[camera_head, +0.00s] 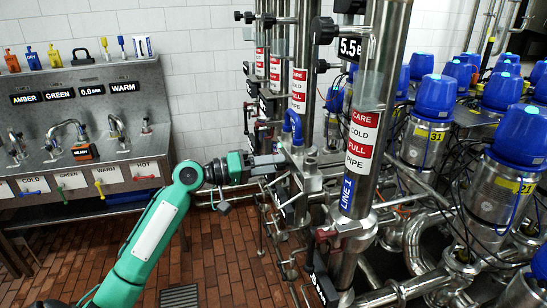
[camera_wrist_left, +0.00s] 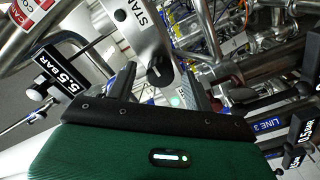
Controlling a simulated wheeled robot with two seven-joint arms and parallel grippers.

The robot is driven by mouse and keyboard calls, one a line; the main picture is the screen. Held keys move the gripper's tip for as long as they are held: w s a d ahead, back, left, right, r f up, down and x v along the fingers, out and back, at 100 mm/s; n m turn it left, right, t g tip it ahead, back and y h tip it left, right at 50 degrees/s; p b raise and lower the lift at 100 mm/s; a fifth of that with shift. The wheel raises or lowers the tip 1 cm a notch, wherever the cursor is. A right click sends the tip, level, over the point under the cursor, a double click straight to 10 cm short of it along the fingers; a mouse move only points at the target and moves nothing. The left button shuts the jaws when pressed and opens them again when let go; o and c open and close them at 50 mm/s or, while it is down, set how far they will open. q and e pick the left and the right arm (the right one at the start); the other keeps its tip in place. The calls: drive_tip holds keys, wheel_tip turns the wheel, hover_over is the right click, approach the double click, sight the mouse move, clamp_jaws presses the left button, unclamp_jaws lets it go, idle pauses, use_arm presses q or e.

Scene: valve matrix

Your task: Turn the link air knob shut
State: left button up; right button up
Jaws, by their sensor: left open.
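My left gripper (camera_head: 282,160) reaches in from the left, up to the steel pipework at the middle of the head view. In the left wrist view its two fingers (camera_wrist_left: 160,90) are apart, one to each side of the lower end of a pale metal panel (camera_wrist_left: 145,35). A dark knob (camera_wrist_left: 158,68) with a light pointer mark sits on that panel, between and just beyond the fingers. I see no gap-free contact, and I cannot tell whether they touch it. No readable label marks it as the link air knob. Part of the panel's lettering reads "STA". My right gripper is not in view.
A black "5.5 BAR" tag (camera_wrist_left: 60,75) is left of the gripper in the wrist view. A thick upright pipe (camera_head: 372,110) stands right of the gripper. Blue-topped valves (camera_head: 436,95) crowd the right side. A tap bench (camera_head: 85,120) stands at left; tiled floor lies between.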

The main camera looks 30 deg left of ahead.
use_arm(q)
drive_tip(key=shift+w+d, duration=0.3)
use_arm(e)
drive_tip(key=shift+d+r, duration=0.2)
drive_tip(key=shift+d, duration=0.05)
use_arm(q)
drive_tip(key=shift+c, duration=0.2)
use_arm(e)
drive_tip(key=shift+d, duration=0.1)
